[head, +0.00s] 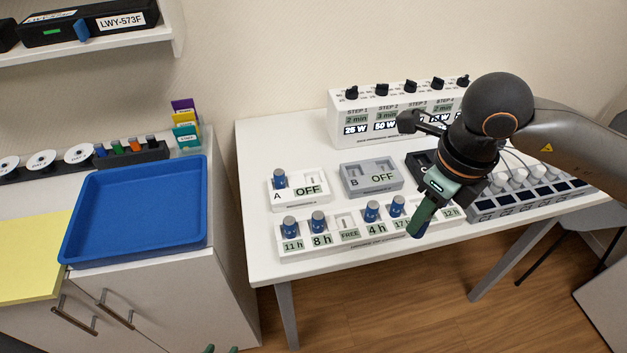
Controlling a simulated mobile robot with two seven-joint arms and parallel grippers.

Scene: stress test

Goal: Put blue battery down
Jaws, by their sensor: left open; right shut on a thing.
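My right gripper (421,222) is shut on a blue battery, of which only a dark blue bit (421,231) shows by the fingertips. It is over the front right of the white charging rack (330,244), near the slots beside "17 h". Whether the battery touches the rack cannot be told. Blue batteries stand upright at "11 h" (290,226), "8 h" (319,222), "4 h" (372,211) and "17 h" (397,206). The "FREE" slot (348,222) between them is empty. My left gripper (222,349) is open, with only its green tips showing at the bottom edge.
White unit A (299,199) holds a blue battery (279,180) and reads "OFF". Grey unit B (370,178) also reads "OFF". A white control box (345,112) stands behind; a grey socket rack (540,203) is right. An empty blue tray (140,210) lies on the left cabinet.

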